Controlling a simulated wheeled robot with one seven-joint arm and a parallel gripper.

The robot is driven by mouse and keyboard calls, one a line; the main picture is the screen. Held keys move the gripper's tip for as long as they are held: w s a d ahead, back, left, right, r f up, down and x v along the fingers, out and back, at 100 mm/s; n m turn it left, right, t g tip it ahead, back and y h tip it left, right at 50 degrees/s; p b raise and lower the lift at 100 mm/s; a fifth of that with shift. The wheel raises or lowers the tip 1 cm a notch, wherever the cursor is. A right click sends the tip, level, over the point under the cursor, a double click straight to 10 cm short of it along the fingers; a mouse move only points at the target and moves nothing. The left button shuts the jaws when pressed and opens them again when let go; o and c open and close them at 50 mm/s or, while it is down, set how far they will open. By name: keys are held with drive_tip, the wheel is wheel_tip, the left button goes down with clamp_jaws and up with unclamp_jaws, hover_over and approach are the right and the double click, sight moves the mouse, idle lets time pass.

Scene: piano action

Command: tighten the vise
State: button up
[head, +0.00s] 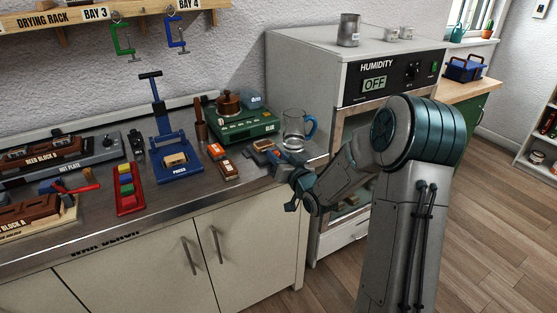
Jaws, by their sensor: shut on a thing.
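The vise (264,146) is a small blue-grey device at the right front of the steel bench, with an orange-red part showing near its jaws. My gripper (293,174) is at its front right side, just over the bench's front edge. The gripper is shut on what looks like the vise handle. The handle is mostly hidden by my gripper and wrist, so its angle is unclear. I cannot tell how far apart the vise jaws are.
A glass jug with a blue handle (296,130) stands right behind the vise. The humidity cabinet (335,75) stands close on the right.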

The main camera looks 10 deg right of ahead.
drive_tip(key=m, duration=0.4)
drive_tip(key=shift+d, duration=0.1)
drive_tip(key=shift+m+p, duration=0.6)
drive_tip(key=shift+m, duration=1.2)
drive_tip(key=shift+f, duration=0.1)
drive_tip(key=o, duration=1)
drive_tip(key=shift+c, duration=0.2)
drive_tip(key=shift+f, duration=0.1)
